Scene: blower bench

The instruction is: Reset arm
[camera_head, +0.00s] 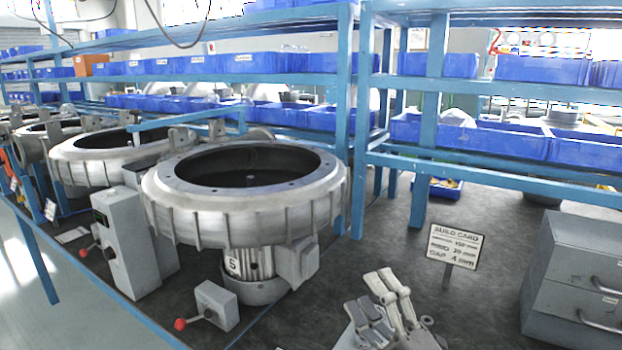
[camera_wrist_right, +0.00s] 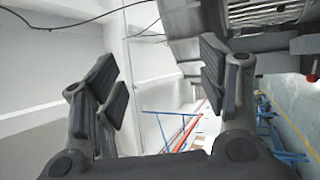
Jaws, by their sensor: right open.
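My right gripper (camera_head: 384,296) shows at the bottom middle of the head view, above the dark bench top (camera_head: 350,265). Its grey fingers point up, with dark pads. In the right wrist view the two fingers of the gripper (camera_wrist_right: 163,85) stand wide apart with nothing between them. My left gripper is in neither view.
A large round blower housing (camera_head: 200,205) stands left of the gripper, with a small grey box with a red knob (camera_head: 215,306) before it. A build card (camera_head: 453,245) and grey drawers (camera_head: 575,265) stand to the right. Blue shelving (camera_head: 430,150) with blue bins (camera_head: 590,150) runs behind.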

